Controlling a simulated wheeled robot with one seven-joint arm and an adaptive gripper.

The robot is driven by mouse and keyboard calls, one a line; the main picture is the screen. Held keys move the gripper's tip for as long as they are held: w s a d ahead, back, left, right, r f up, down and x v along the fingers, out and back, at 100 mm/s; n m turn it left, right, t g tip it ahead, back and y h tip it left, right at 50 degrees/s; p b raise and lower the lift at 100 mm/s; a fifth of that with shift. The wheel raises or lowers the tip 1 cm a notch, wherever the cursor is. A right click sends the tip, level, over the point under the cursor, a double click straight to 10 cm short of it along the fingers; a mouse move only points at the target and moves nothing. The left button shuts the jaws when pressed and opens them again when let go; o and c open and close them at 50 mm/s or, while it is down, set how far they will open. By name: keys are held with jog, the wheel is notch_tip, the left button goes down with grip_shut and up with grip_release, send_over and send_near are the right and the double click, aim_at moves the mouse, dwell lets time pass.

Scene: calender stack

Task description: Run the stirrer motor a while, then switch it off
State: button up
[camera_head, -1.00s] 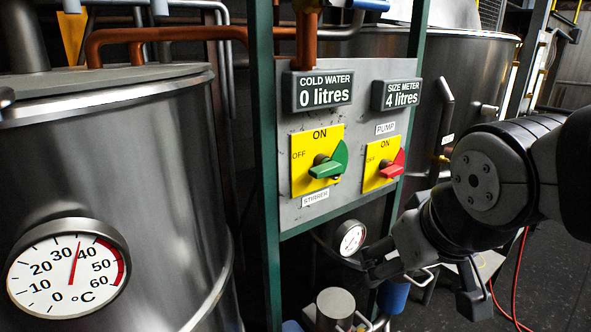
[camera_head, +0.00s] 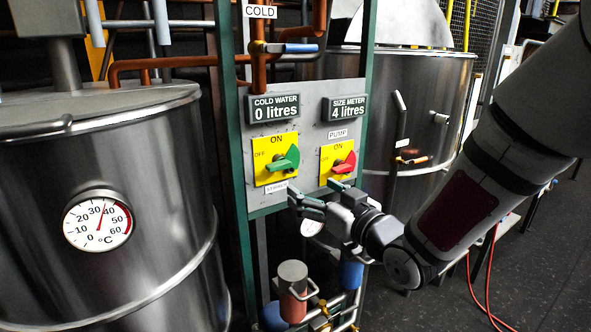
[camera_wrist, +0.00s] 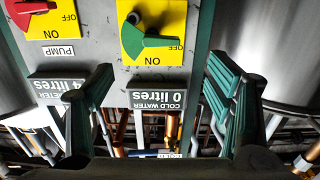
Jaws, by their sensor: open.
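The stirrer switch (camera_head: 284,161) is a green handle on a yellow plate marked ON at the top and OFF at the left. Its handle slants from lower left to upper right; I cannot tell which mark it is set to. In the wrist view, which is upside down, the green handle (camera_wrist: 150,42) lies beyond the space between the fingers. My gripper (camera_head: 318,205) is open and empty, in front of the panel's lower edge, below and to the right of the stirrer switch. Its two fingers (camera_wrist: 160,76) stand wide apart in the wrist view, apart from the handle.
The red pump switch (camera_head: 343,163) is just right of the stirrer switch. Displays above read cold water 0 litres (camera_head: 273,107) and size meter 4 litres (camera_head: 346,108). A steel tank (camera_head: 150,170) with a dial stands left. Pipes and a small cylinder (camera_head: 293,275) lie below the panel.

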aim_at(281, 168)
jog(key=x, duration=0.6)
jog(key=p+x, duration=0.1)
jog(key=x, duration=0.6)
jog(key=shift+w+a+r, duration=0.15)
jog(key=shift+a+r, duration=0.05)
jog(key=shift+a, duration=0.15)
jog(key=c, duration=1.2)
